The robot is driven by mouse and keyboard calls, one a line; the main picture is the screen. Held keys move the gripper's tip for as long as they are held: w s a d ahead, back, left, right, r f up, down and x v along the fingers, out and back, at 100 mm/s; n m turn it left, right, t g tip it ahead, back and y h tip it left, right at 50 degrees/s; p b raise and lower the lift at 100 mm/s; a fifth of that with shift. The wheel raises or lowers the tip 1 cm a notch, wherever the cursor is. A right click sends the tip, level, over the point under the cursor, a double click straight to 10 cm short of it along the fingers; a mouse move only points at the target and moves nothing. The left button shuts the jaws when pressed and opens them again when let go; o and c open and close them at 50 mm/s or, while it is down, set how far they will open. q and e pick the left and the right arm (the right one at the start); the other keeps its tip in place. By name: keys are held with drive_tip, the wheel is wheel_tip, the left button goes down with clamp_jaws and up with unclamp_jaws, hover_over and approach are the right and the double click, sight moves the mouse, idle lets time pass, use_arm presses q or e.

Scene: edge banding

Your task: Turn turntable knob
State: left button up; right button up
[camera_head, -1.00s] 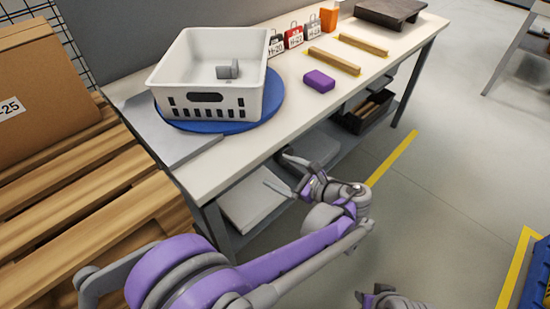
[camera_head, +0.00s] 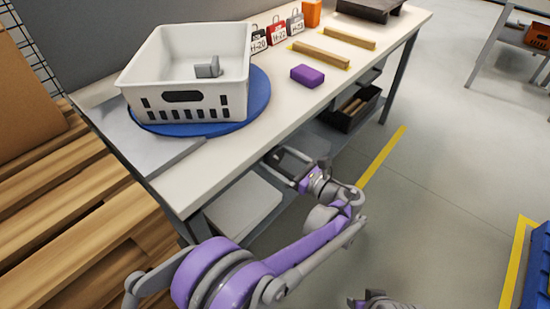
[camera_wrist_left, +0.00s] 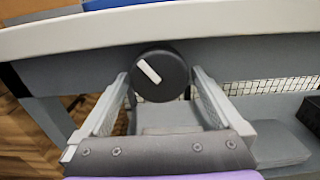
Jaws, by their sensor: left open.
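The knob (camera_wrist_left: 174,84) is a round black dial with a white pointer bar slanting from upper left to lower right. It sits on the grey panel under the tabletop edge in the left wrist view. My left gripper (camera_wrist_left: 160,76) is open, with one finger on each side of the knob; I cannot tell if they touch it. In the head view the left gripper (camera_head: 281,163) is at the table's front edge, and the knob is hidden. The blue turntable (camera_head: 261,98) lies on the table under a white basket (camera_head: 235,103) holding a grey part (camera_head: 207,68). My right gripper (camera_head: 374,299) is partly cut off at the bottom.
The worktable (camera_head: 190,180) holds a purple block (camera_head: 307,76), two wooden strips (camera_head: 320,54), several tagged locks and an orange item (camera_head: 312,12). A grey plate (camera_head: 150,145) lies left of the turntable. Wooden pallets (camera_head: 60,200) stand at left. Open floor lies right.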

use_arm(q)
drive_tip(key=shift+w+a, duration=0.4)
drive_tip(key=shift+a, duration=0.1)
drive_tip(key=c, duration=1.1)
drive_tip(key=shift+c, duration=0.2)
